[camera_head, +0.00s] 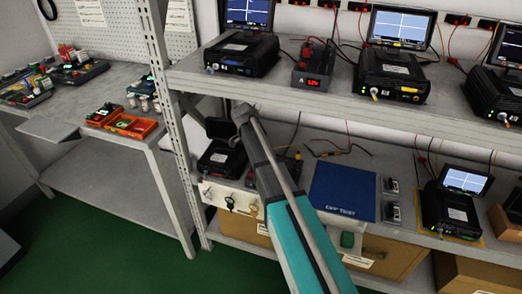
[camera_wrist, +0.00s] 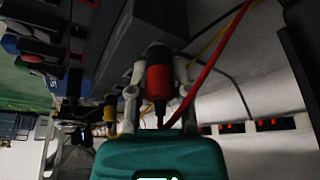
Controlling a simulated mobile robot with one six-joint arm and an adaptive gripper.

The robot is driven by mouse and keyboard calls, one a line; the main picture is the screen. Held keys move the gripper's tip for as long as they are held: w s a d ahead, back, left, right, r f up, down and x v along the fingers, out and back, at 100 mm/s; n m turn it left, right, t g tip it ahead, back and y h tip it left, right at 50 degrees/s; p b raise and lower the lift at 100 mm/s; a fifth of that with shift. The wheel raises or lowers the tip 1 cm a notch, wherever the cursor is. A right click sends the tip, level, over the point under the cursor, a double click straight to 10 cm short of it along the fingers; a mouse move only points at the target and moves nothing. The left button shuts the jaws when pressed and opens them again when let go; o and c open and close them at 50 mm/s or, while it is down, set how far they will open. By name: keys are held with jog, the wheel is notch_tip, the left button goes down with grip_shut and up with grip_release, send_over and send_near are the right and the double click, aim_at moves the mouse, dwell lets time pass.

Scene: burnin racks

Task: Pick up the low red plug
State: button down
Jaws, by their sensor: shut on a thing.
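The red plug (camera_wrist: 158,78), with a dark top and a dark lower tip, stands between the two pale fingers of my gripper (camera_wrist: 158,84) in the wrist view. The fingers are shut on it, one on each side. A red cable runs close by on its right; I cannot tell whether it joins the plug. In the head view my arm reaches to the lower shelf and hides my gripper and the held plug.
The lower shelf (camera_head: 428,143) holds a blue mat (camera_head: 343,190) and a black instrument with a lit screen (camera_head: 466,181). The upper shelf (camera_head: 300,96) carries several instruments above my arm. In the wrist view, a yellow-and-black plug (camera_wrist: 110,108) is close left of my gripper.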

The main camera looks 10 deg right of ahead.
jog(key=shift+r, duration=0.25)
notch_tip(320, 180, up, 4)
jog(key=p, duration=0.4)
jog(key=shift+f, duration=0.25)
jog(key=a, duration=0.6)
jog(key=s+a, duration=0.1)
jog(key=a, duration=1.1)
jog(key=shift+s+f, duration=0.25)
jog(key=shift+s, duration=0.15)
